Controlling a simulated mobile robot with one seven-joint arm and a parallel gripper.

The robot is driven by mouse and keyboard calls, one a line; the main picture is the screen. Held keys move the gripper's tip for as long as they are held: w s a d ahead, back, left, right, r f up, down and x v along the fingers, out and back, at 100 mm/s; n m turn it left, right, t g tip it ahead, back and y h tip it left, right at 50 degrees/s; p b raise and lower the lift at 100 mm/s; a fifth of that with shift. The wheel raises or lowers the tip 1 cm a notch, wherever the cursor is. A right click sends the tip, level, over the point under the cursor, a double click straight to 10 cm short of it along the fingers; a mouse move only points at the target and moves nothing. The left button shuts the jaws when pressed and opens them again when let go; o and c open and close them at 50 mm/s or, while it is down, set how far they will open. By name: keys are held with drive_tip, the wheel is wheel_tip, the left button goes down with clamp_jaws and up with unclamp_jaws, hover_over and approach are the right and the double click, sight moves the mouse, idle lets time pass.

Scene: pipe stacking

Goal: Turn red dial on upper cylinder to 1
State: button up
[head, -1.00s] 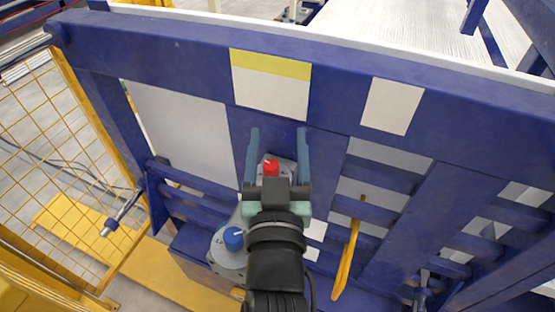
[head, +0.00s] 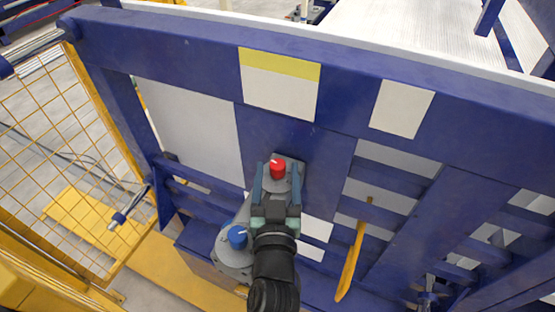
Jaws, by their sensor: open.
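The red dial (head: 277,169) has a pale pointer mark on top and sits on a grey upper cylinder (head: 290,162) against the blue panel. The numbers around it are too small to read. My gripper (head: 277,172) is open. In the picture, its two fingers lie on the left and right of the red dial, with gaps visible. I cannot tell whether the fingers are at the dial's depth or touch it. The gripper body hides the lower part of the upper cylinder.
A blue dial (head: 237,237) sits on a lower grey cylinder (head: 232,262) at lower left. A yellow handle (head: 352,262) hangs to the right. White and yellow labels (head: 279,84) are on the blue frame above. A yellow mesh fence (head: 60,170) stands at the left.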

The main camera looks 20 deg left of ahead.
drive_tip(key=shift+x, duration=1.1)
drive_tip(key=shift+c, duration=0.3)
drive_tip(key=shift+f, duration=0.1)
clamp_jaws()
